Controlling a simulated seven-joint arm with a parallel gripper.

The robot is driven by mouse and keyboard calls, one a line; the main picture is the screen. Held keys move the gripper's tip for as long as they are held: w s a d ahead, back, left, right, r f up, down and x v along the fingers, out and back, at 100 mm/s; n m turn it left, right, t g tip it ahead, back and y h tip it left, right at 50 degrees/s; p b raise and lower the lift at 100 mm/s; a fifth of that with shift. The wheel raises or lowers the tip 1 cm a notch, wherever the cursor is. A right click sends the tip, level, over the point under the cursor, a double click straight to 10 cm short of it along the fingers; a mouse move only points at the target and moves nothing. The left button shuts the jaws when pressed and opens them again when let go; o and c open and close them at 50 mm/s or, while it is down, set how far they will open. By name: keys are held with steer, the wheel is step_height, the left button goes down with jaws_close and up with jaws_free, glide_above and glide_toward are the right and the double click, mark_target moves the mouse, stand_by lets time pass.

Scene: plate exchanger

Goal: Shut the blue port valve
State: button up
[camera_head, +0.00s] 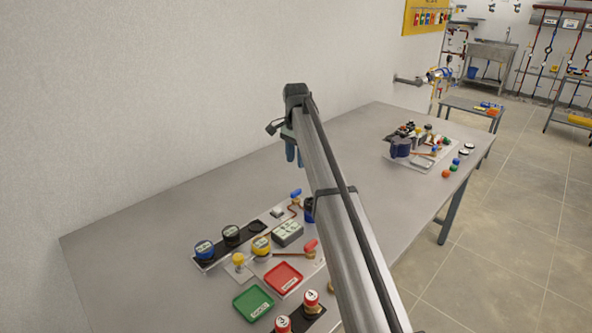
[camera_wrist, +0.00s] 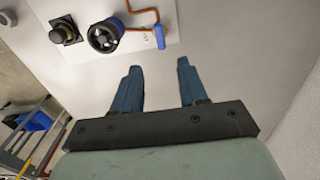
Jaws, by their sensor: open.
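The blue valve handle (camera_head: 296,193) sits at the back edge of the near board, at the end of a bent copper pipe. In the wrist view the blue handle (camera_wrist: 159,36) is just beyond my fingertips, near the board's edge, with the pipe running from it to a round dark pump. My gripper (camera_head: 291,153) is above the bare table behind that board. In the wrist view my gripper's two blue fingers (camera_wrist: 159,67) are apart with nothing between them, and the handle is clear of them. My arm crosses the right side of the board and hides part of it.
A second equipped board (camera_head: 421,164) stands farther right. The middle of the table (camera_head: 245,185) is bare up to the wall.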

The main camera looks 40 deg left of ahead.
steer(key=shift+r, duration=0.9)
